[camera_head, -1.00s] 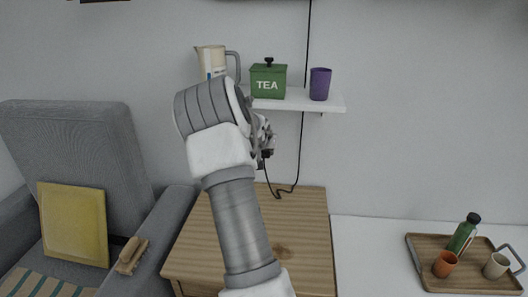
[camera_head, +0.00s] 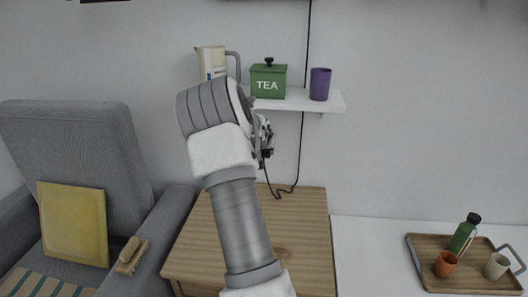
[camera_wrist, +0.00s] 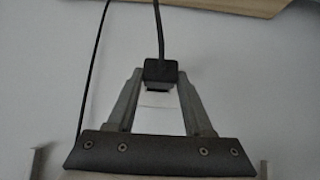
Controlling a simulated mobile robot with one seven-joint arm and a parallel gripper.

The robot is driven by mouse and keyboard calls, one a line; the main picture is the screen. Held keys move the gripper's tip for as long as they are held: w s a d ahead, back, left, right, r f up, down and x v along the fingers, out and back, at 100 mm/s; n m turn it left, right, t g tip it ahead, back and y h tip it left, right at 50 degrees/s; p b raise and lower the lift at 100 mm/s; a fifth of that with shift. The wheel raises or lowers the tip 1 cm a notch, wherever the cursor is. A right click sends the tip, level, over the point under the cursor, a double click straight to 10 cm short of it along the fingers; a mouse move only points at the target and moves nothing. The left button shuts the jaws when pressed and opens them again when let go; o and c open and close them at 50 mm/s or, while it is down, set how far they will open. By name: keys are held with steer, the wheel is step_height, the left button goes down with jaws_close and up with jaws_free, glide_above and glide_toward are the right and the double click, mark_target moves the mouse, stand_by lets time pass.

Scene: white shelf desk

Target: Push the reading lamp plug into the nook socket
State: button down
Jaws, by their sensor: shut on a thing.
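My gripper (camera_head: 264,141) is in front of the wall, below the white shelf, and is partly hidden by my own wrist in the head view. In the wrist view, my gripper (camera_wrist: 160,78) has its two fingers closed on the black lamp plug (camera_wrist: 160,70). The plug's cord (camera_wrist: 158,28) runs away from it toward the top of that view. In the head view the plug (camera_head: 267,154) is a small dark block at the fingertips, with the cord (camera_head: 298,160) hanging beside it. A pale patch shows between the fingers; I cannot tell whether it is the socket.
The white shelf (camera_head: 330,101) holds a jug (camera_head: 210,60), green tea tin (camera_head: 268,82) and purple cup (camera_head: 320,84). A wooden cabinet (camera_head: 305,215) stands below. A grey armchair (camera_head: 80,145) is left; a wooden tray (camera_head: 427,270) with several items is right.

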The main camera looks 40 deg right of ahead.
steer(key=shift+w+d+p, duration=0.55)
steer(key=shift+w+d, duration=0.45)
steer(key=shift+d, duration=0.25)
steer(key=shift+c, duration=1.1)
jaws_free()
steer(key=p+v, duration=0.5)
steer(key=v, duration=1.2)
steer(key=shift+s+r, duration=0.15)
steer(key=shift+s, duration=0.05)
steer(key=shift+a, duration=0.2)
